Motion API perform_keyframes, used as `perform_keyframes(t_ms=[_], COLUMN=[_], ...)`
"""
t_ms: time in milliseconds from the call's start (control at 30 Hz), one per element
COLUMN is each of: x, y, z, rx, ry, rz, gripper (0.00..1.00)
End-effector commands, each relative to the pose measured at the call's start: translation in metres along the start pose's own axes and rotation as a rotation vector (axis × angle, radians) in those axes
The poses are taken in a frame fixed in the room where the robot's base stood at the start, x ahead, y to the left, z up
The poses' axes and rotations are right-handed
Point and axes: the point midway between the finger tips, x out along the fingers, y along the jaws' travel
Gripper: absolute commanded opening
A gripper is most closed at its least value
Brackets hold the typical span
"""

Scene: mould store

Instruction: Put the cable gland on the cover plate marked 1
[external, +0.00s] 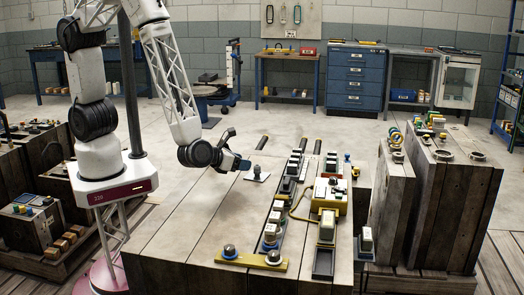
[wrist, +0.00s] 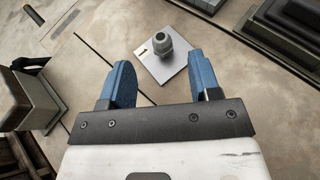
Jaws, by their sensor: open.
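A grey cable gland (wrist: 160,44) with a dark opening stands upright on a pale square plate (wrist: 176,72) in the wrist view. In the external view the gland (external: 257,170) is a small dark shape on the light plate (external: 265,178), on the big wooden block. My gripper (wrist: 158,68) is open, its blue fingers apart and nothing between them. In the external view my gripper (external: 243,163) is just left of the gland, apart from it.
To the right, rows of parts in trays and a yellow-framed box (external: 329,195) crowd the block. A yellow bar (external: 250,261) with round knobs lies at the front. The block's left half is bare. Other wooden blocks (external: 455,190) stand to the right.

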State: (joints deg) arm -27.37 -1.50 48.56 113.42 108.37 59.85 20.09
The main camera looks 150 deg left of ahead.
Motion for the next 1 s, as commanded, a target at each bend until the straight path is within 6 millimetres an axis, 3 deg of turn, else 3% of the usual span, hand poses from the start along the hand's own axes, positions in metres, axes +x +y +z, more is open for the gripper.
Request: perform_keyframes(t_ms=[200, 400, 1000], x=[-0.027, -0.041, -0.046], y=[-0.001, -0.001, 0.000], z=[0.000, 0.000, 0.000], rx=[-0.001, -0.001, -0.001], ry=[0.000, 0.001, 0.000], rz=[-0.002, -0.001, 0.000], gripper=[0.57, 0.57, 0.57])
